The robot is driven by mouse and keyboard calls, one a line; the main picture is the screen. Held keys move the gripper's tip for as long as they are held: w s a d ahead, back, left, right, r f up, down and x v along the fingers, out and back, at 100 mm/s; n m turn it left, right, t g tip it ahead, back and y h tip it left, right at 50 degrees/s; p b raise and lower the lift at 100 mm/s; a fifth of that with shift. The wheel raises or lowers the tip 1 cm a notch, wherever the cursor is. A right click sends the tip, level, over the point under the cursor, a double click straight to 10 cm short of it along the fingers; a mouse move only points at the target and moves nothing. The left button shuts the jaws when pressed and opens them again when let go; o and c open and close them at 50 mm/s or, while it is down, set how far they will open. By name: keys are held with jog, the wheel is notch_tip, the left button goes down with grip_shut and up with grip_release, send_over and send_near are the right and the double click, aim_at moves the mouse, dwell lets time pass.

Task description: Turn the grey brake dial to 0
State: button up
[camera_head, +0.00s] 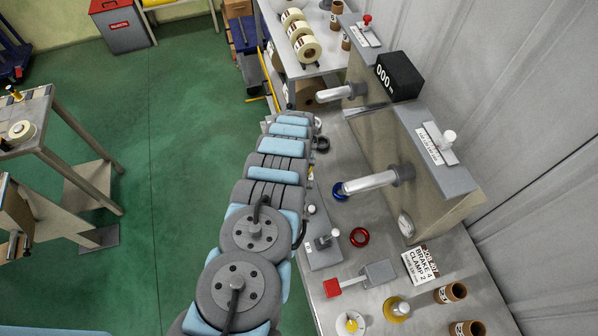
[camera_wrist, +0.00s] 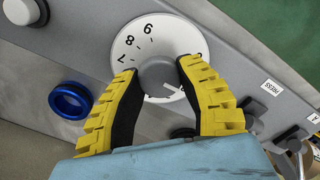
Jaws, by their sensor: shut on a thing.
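The grey brake dial (camera_wrist: 160,77) is a round grey knob in the middle of a white numbered face (camera_wrist: 190,40) in the wrist view. The figures 7, 8 and 9 show at the upper left of the face. In the head view my arm covers the place where the gripper works, and I cannot make out the dial there. The dial's exact setting cannot be read.
A blue ring (camera_wrist: 70,100) lies beside the dial's panel, also seen in the head view (camera_head: 340,190). A PRESS label (camera_wrist: 271,87) and levers are at right. A metal spindle (camera_head: 370,183), a red ring (camera_head: 359,237) and a card reading BRAKE 4, CLAMP 2 (camera_head: 420,264) are on the bench side.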

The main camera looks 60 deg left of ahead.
jog(key=n, duration=0.1)
jog(key=n+b, duration=0.1)
jog(key=n, duration=0.1)
jog(key=n+b, duration=0.1)
jog(key=shift+d+f+n, duration=0.1)
jog(key=shift+f+n, duration=0.2)
jog(key=n+b, duration=0.2)
jog(key=n, duration=0.2)
jog(key=shift+r+b, duration=0.1)
jog(key=shift+b, duration=0.25)
jog(key=shift+n, duration=0.3)
jog(key=o, duration=1.3)
jog(key=shift+c, duration=0.2)
jog(key=shift+r, duration=0.1)
jog(key=shift+r, duration=0.1)
notch_tip(320, 180, up, 12)
